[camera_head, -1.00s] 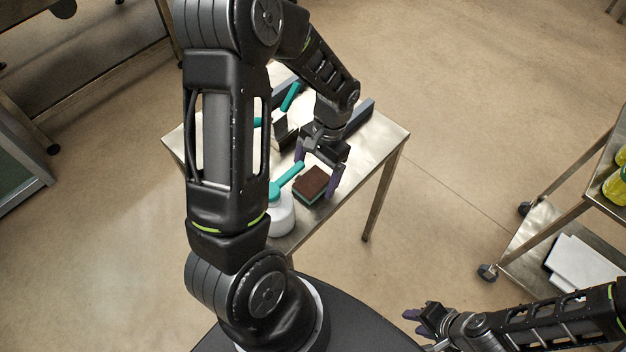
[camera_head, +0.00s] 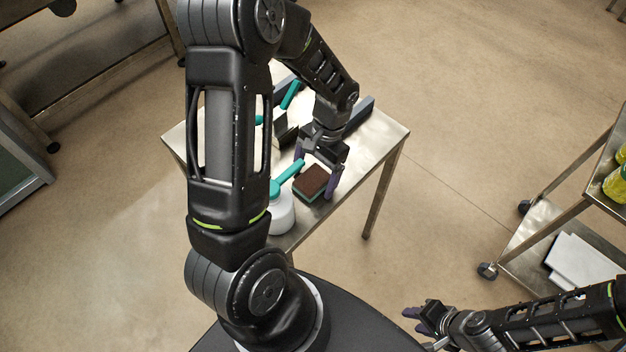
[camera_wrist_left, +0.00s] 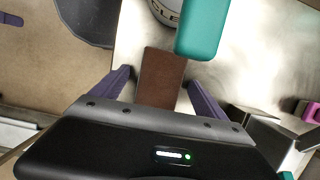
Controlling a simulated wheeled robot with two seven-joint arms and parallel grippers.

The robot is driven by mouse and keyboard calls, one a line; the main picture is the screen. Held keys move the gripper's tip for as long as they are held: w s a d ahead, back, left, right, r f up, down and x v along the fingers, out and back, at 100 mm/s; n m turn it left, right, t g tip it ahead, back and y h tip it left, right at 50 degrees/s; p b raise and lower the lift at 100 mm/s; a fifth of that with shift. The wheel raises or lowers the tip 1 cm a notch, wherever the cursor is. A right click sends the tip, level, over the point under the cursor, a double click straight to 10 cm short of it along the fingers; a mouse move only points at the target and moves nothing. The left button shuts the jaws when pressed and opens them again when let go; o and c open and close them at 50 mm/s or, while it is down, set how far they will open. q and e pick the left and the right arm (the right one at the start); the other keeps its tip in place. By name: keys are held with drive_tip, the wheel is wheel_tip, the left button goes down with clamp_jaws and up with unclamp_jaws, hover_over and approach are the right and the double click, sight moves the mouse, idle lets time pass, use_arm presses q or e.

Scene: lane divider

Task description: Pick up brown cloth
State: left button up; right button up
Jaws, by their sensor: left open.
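The brown cloth (camera_head: 312,180) looks like a flat brown block with a teal underside. It lies on the metal table near its front edge. It also shows in the left wrist view (camera_wrist_left: 160,75), between the two purple fingers. My left gripper (camera_head: 318,172) is open, with its fingers on either side of the cloth; I cannot tell if they touch it. It also shows in the left wrist view (camera_wrist_left: 158,80). My right gripper (camera_head: 418,319) is away from the table, at the lower right, its fingers apart and empty.
A white bottle with a teal top (camera_head: 281,212) stands close beside the cloth. Other teal-handled tools (camera_head: 291,95) and a dark grey divider (camera_head: 360,113) are further back on the table (camera_head: 385,140). A cart with yellow bottles (camera_head: 617,185) is at the right.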

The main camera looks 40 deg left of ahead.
sight(314, 183)
use_arm(q)
drive_tip(key=shift+f, duration=0.15)
drive_tip(key=c, duration=1.5)
drive_tip(key=shift+o, duration=0.2)
drive_tip(key=shift+r, duration=0.2)
drive_tip(key=shift+r, duration=0.45)
drive_tip(key=r, duration=0.1)
drive_tip(key=d+r+b, duration=0.1)
drive_tip(key=shift+r, duration=0.3)
drive_tip(key=s+d+b, duration=0.1)
drive_tip(key=d+b, duration=0.3)
drive_tip(key=d, duration=1.3)
drive_tip(key=shift+s, duration=0.25)
